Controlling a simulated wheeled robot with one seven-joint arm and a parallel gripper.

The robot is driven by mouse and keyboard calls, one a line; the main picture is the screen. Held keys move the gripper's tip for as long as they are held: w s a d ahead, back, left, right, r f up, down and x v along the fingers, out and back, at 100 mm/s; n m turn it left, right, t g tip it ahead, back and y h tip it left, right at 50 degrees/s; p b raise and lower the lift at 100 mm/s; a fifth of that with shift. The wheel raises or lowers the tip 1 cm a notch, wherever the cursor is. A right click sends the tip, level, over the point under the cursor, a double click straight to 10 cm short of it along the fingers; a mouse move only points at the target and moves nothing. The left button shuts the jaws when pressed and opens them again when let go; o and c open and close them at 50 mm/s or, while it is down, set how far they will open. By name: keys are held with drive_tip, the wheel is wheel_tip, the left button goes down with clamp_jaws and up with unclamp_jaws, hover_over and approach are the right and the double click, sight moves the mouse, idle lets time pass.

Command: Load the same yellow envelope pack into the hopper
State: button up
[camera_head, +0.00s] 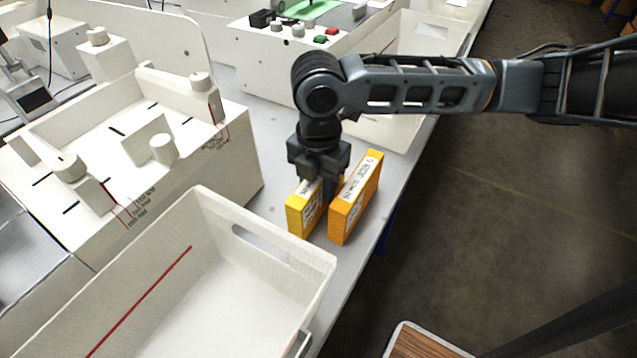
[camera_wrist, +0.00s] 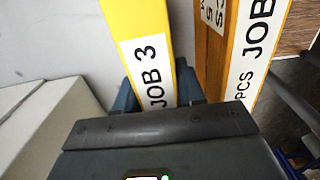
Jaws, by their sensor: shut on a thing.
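The yellow envelope pack (camera_head: 303,213) stands upright on the table edge strip, to the left of an orange pack. In the wrist view its narrow top face (camera_wrist: 145,45) carries a white label reading JOB 3. My gripper (camera_head: 322,187) is over the packs and shut on the yellow pack; in the wrist view its fingers (camera_wrist: 163,95) are on either side of it. The orange pack (camera_head: 354,205) stands close to the right of my gripper. A white machine (camera_head: 135,150) with knobs and raised guides, which may hold the hopper, is at the left.
A large white bin (camera_head: 265,245) with a red line inside is in front of the packs. Another white tray (camera_head: 425,50) and a control box (camera_head: 290,55) are behind. The table's right edge is close to the orange pack.

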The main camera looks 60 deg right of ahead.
drive_tip(key=shift+f, duration=0.15)
drive_tip(key=o, duration=1.2)
drive_tip(key=shift+c, duration=0.2)
